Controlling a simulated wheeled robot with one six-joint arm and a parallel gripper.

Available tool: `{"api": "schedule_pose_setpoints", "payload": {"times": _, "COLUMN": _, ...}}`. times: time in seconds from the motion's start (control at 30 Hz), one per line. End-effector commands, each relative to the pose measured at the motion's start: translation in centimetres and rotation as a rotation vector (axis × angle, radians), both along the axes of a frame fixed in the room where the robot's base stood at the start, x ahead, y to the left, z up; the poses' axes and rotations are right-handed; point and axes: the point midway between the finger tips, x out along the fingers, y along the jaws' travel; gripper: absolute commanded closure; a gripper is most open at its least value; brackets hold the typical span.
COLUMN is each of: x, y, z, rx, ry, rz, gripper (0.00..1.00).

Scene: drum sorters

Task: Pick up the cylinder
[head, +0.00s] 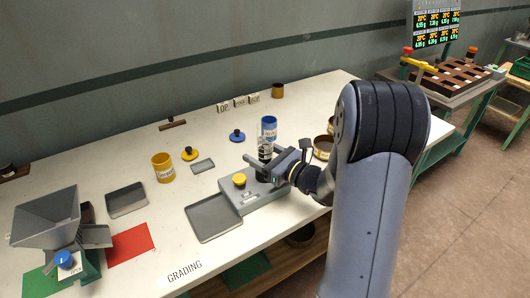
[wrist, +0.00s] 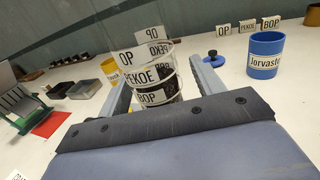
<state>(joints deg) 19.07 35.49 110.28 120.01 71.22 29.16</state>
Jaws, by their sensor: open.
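The cylinder (wrist: 152,77) is a clear, stacked drum with OP, PEKOE and BOP labels and dark contents. In the head view the cylinder (head: 265,151) stands upright on a grey device (head: 246,198) with a yellow button. My gripper (wrist: 158,80) is open, with one finger on each side of the cylinder in the wrist view. My gripper (head: 264,164) reaches in from the right in the head view. The cylinder's lower part is hidden by the gripper, and I cannot tell whether a finger touches it.
A blue labelled cup (head: 269,127) stands just behind, and a yellow cup (head: 163,167) stands to the left. A grey tray (head: 213,218) lies in front of the device. Round sieves (head: 323,147) sit right of the gripper. A hopper (head: 47,215) stands at the far left.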

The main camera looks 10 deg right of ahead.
Motion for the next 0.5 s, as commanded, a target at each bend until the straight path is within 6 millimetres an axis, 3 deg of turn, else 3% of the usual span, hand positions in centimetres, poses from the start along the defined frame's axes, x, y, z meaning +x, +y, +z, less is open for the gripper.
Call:
{"api": "schedule_pose_setpoints", "payload": {"times": 0.27, "x": 0.41, "y": 0.30, "z": -0.04, "rx": 0.000, "ry": 0.000, "rz": 0.000, "gripper": 0.37}}
{"api": "schedule_pose_setpoints", "payload": {"times": 0.5, "x": 0.40, "y": 0.29, "z": -0.03, "rx": 0.000, "ry": 0.000, "rz": 0.000, "gripper": 0.55}}
